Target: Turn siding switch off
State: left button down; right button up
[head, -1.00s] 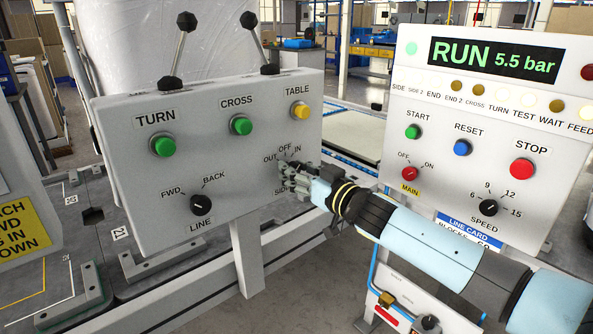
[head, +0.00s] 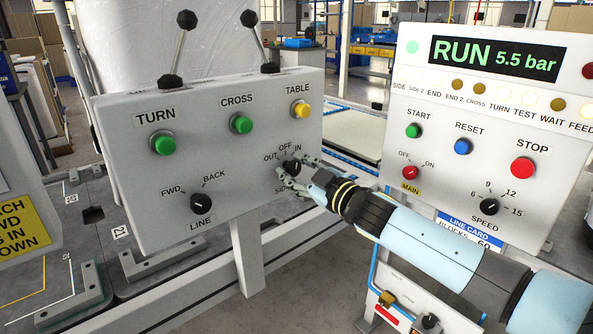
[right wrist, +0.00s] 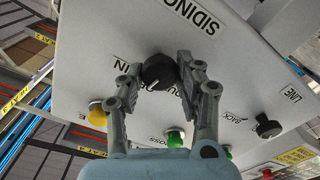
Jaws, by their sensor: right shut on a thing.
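The siding switch (head: 292,167) is a black round knob at the lower right of the grey panel box (head: 245,165), under the OUT, OFF and IN labels. Its SIDING label is partly covered in the head view but readable in the right wrist view. My right gripper (head: 297,172) is at the knob, with one finger on each side. The right wrist view shows the knob (right wrist: 158,72) between its fingertips, shut on it. A white mark shows on the knob, but I cannot tell exactly which label it points to. My left gripper is not in view.
The same box carries the LINE knob (head: 201,204), green TURN (head: 163,144) and CROSS (head: 241,124) buttons, and a yellow TABLE button (head: 301,110). A second panel (head: 450,130) with a red STOP button (head: 522,168) stands to the right, behind my right arm.

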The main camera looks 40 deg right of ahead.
jog(key=shift+n, duration=1.1)
jog(key=o, duration=1.1)
jog(key=shift+o, duration=0.2)
jog(key=shift+s, duration=0.1)
jog(key=s, duration=1.2)
jog(key=shift+d, duration=0.4)
jog(key=shift+w, duration=0.1)
